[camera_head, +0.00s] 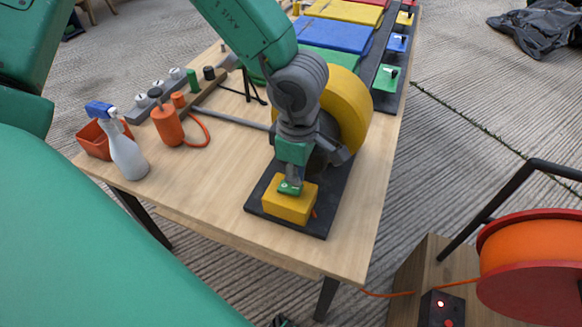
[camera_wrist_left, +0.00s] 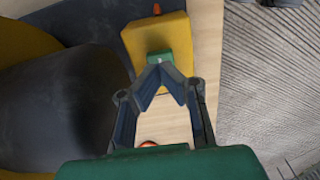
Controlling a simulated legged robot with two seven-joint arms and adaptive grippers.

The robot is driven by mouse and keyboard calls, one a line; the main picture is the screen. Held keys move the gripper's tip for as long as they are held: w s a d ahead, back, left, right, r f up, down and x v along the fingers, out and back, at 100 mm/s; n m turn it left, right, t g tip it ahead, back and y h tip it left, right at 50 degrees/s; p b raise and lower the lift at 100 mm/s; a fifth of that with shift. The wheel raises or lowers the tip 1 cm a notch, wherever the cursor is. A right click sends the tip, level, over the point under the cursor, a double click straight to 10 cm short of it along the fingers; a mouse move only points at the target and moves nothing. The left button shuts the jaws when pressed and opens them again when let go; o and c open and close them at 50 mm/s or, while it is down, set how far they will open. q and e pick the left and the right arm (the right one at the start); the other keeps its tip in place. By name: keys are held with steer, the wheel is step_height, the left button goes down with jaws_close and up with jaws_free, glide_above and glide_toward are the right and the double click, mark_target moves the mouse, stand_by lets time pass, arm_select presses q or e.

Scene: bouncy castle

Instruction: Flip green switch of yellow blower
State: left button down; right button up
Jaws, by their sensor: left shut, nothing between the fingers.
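The yellow blower (camera_head: 347,108) has a round yellow housing and a dark grey body, and it sits on a black base plate near the table's front right. A yellow switch box (camera_head: 289,207) stands on the plate's near end, with the green switch (camera_head: 286,189) on top. My left gripper (camera_head: 293,186) reaches down over the box, its tips at or just above the switch, partly hiding it. In the left wrist view the green switch (camera_wrist_left: 158,57) lies just beyond the shut, empty fingertips (camera_wrist_left: 160,72). I cannot tell whether they touch. My right gripper is not in view.
A spray bottle (camera_head: 126,152), an orange tray (camera_head: 92,139) and an orange canister (camera_head: 167,127) stand at the table's left. Coloured panels (camera_head: 336,36) run along the far end. An orange cable reel (camera_head: 540,262) stands right of the table.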

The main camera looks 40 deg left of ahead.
mark_target(296, 188)
arm_select(q)
steer(key=shift+f+b, duration=0.4)
steer(key=shift+f, duration=0.75)
stand_by(0.4)
steer(key=shift+r, duration=0.1)
step_height(296, 188, up, 7)
steer(key=p, duration=0.9)
stand_by(0.5)
